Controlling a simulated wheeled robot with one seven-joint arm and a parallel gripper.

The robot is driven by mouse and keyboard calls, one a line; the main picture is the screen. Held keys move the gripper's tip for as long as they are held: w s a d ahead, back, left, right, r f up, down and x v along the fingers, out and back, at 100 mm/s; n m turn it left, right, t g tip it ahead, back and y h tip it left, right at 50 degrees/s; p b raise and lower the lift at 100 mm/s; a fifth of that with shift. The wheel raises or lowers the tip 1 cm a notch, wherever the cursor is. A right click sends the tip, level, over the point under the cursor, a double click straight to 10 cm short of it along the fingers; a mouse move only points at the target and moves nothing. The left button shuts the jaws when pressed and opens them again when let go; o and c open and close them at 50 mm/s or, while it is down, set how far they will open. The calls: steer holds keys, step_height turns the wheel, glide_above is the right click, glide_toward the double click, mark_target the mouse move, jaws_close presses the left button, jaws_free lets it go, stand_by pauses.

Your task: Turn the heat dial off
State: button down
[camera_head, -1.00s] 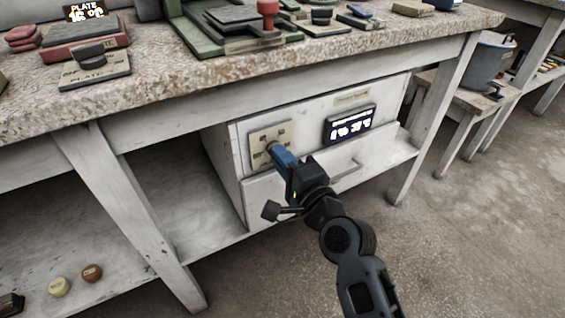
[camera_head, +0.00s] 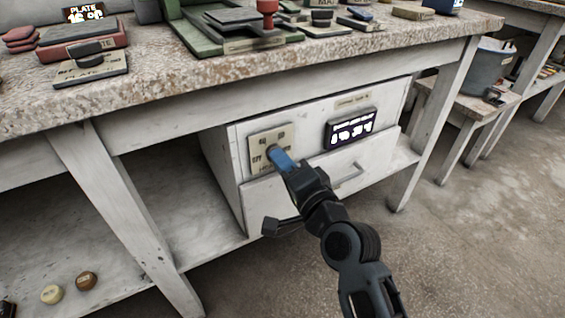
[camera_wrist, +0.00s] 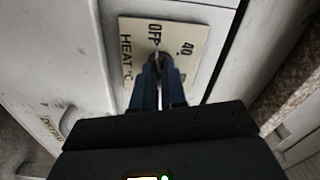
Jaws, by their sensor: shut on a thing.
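The heat dial's cream plate (camera_head: 256,140) is on the front of a white cabinet under the bench. In the wrist view the plate (camera_wrist: 133,62) reads "OFF", "40" and "HEAT °C". My gripper (camera_head: 275,154) reaches to the plate from the lower right. In the wrist view its blue fingers (camera_wrist: 159,68) are shut on the small dark dial knob (camera_wrist: 158,57). The knob is mostly hidden between the fingertips, so its pointer direction is unclear. The fingertips lie just beside the "OFF" mark.
A dark display (camera_head: 351,129) with lit digits is right of the plate. A drawer handle (camera_head: 349,176) is below it.

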steer(key=shift+f, duration=0.1)
steer(key=c, duration=1.2)
jaws_free()
steer(key=p+v, duration=0.1)
steer(key=v, duration=0.6)
steer(key=shift+s+d, duration=0.25)
steer(key=shift+s, duration=0.1)
